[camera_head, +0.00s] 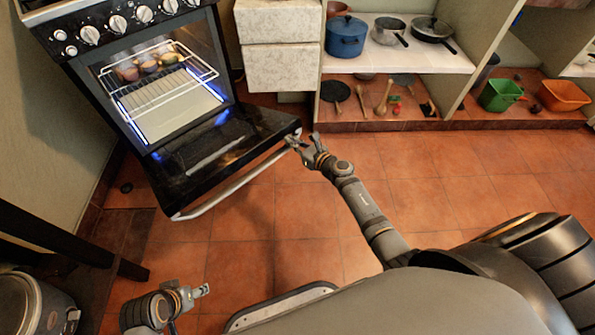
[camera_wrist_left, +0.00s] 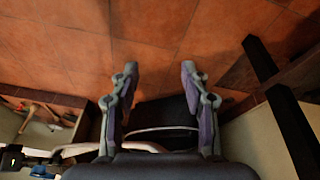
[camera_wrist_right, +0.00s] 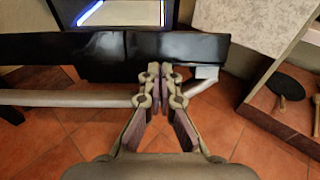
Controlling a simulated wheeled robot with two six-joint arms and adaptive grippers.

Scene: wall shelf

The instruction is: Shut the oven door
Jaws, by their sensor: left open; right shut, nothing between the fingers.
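The oven (camera_head: 90,40) stands at the upper left, its lit inside showing. Its black door (camera_head: 200,155) is open, folded down toward me, with a pale bar handle (camera_head: 235,185) along its front edge. My right gripper (camera_head: 302,138) is at the door's right front corner, by the handle's end. In the right wrist view its closed fingertips (camera_wrist_right: 160,70) overlap the door's dark edge (camera_wrist_right: 90,50), beside the handle's bracket (camera_wrist_right: 207,74); I cannot tell whether they touch. My left gripper (camera_head: 202,290) is low at the left, open and empty over the floor, away from the door.
A wire rack (camera_head: 160,75) with several food items is inside the oven. White drawers (camera_head: 280,65) and a shelf with pots, including a blue pot (camera_head: 346,38), stand to the right. A dark table frame (camera_head: 70,240) and a bin (camera_head: 35,305) are at left. The middle floor is clear.

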